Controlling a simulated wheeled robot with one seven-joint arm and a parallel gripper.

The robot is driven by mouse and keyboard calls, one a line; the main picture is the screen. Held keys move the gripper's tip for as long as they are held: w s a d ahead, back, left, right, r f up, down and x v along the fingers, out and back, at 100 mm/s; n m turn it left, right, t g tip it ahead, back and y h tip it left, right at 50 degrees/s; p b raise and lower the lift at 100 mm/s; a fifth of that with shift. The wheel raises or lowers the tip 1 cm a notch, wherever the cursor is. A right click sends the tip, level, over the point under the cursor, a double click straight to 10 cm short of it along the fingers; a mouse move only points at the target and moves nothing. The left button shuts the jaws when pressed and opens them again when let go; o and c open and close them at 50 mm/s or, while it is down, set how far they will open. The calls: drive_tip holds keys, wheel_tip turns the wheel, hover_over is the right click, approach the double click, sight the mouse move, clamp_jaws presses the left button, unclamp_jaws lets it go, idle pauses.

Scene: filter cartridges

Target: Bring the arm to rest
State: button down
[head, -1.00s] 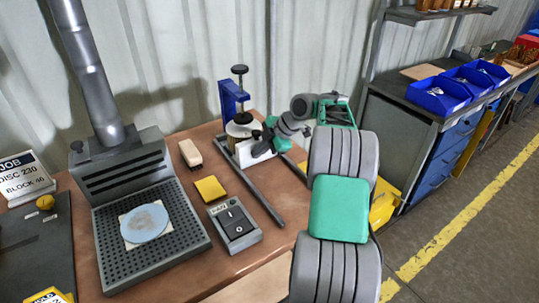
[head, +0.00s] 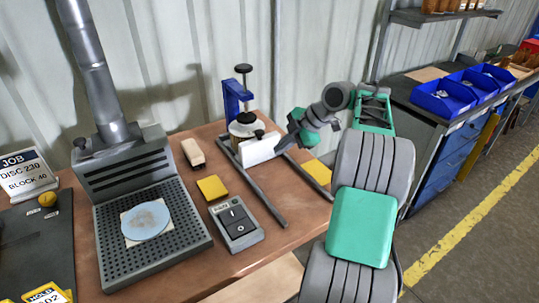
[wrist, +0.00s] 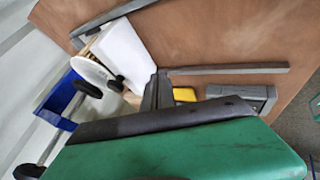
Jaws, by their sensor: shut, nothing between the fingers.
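My arm reaches over the right part of the workbench (head: 215,275) in the head view. My gripper (head: 282,146) is at its end, just right of the white plate (head: 259,149) of the blue press (head: 231,98). In the wrist view my gripper (wrist: 158,92) shows its dark fingers together and empty. The white plate (wrist: 124,52) and the blue press frame (wrist: 62,98) are to the left there. I cannot tell from the head view how wide the gap between fingers and plate is.
A perforated extraction tray (head: 112,263) holds a light blue disc (head: 146,221). A switch box (head: 236,220), a yellow pad (head: 212,188) and a brush-like block (head: 193,152) lie nearby. A second bench with blue bins (head: 443,97) stands at the right.

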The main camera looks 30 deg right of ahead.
drive_tip(key=s+a+r+m+h+p, duration=0.1)
drive_tip(key=s+a+r+m, duration=0.15)
drive_tip(key=a, duration=0.35)
drive_tip(key=s+a+r+m+g, duration=0.1)
drive_tip(key=a+m, duration=0.2)
drive_tip(key=a, duration=0.3)
drive_tip(key=s+a+r+m+h+p, duration=0.1)
drive_tip(key=a+r+m, duration=0.15)
drive_tip(key=a, duration=0.45)
drive_tip(key=s+a+f+m+h, duration=0.1)
drive_tip(key=s+f+m, duration=0.1)
drive_tip(key=s, duration=0.3)
drive_tip(key=s+a+f+m+g+h, duration=0.1)
drive_tip(key=s+a+f+m, duration=0.1)
drive_tip(key=s, duration=0.4)
drive_tip(key=s+a+f+m+p, duration=0.1)
drive_tip(key=s+f+m, duration=0.3)
drive_tip(key=s+m, duration=0.1)
drive_tip(key=shift+s+a+h, duration=0.3)
drive_tip(key=shift+s+h, duration=0.1)
drive_tip(key=shift+s, duration=0.1)
